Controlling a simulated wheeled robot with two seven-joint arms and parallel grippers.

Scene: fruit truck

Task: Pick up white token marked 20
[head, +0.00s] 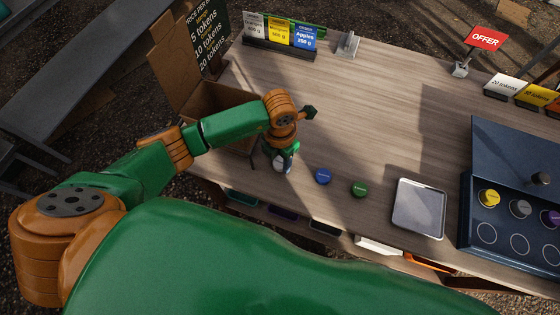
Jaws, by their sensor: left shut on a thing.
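My left gripper (284,167) points down at the front left part of the wooden table, seen from above in the head view. It is shut on a white token (279,164), which is partly hidden by the fingers. The mark on this token is too small to read. I cannot tell whether the token touches the tabletop. My right gripper is not in view.
A blue token (323,176) and a green token (359,189) lie right of my left gripper. A metal tray (419,207) and a dark blue box (465,219) holding several tokens stand further right. An open cardboard box (200,103) is behind my arm. The table's middle (350,110) is clear.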

